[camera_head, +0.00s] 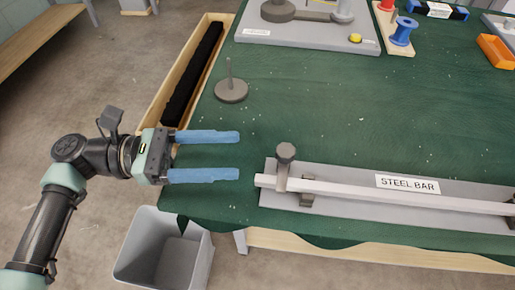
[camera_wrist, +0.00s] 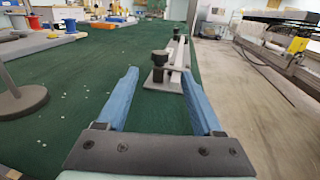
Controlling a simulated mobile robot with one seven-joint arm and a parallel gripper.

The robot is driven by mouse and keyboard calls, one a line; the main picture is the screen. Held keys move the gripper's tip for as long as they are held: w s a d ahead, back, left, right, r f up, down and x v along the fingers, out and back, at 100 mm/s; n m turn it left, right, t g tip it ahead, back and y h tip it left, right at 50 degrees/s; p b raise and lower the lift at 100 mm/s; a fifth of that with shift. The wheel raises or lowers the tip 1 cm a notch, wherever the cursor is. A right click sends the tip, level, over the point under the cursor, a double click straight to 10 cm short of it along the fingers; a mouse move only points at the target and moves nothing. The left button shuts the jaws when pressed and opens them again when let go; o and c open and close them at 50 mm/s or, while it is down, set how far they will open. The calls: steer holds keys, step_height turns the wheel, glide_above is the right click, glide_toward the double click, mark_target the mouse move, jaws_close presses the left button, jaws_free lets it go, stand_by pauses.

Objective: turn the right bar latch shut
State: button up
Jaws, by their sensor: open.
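The steel bar (camera_head: 350,191) is a long pale bar on a grey plate (camera_head: 345,213) labelled STEEL BAR, at the table's front edge. A grey latch with a round knob (camera_head: 285,153) stands at the bar's left end in the head view, its lever in front of the bar. In the wrist view a dark latch knob (camera_wrist: 160,58) shows between the fingers, with the bar (camera_wrist: 178,52) running away behind it. Which latch is the right one, I cannot tell. My gripper (camera_head: 239,155) is open and empty, its blue fingers pointing at the knob from the left, apart from it.
A grey disc with an upright pin (camera_head: 231,90) stands on the green cloth (camera_head: 300,110) behind my gripper. A wooden trough (camera_head: 160,100) runs along the table's left side. A grey bin (camera_head: 140,255) stands on the floor.

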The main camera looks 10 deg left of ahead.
steer(key=shift+s+a, duration=0.15)
steer(key=shift+a, duration=0.65)
steer(key=shift+s+a, duration=0.15)
steer(key=shift+a, duration=0.6)
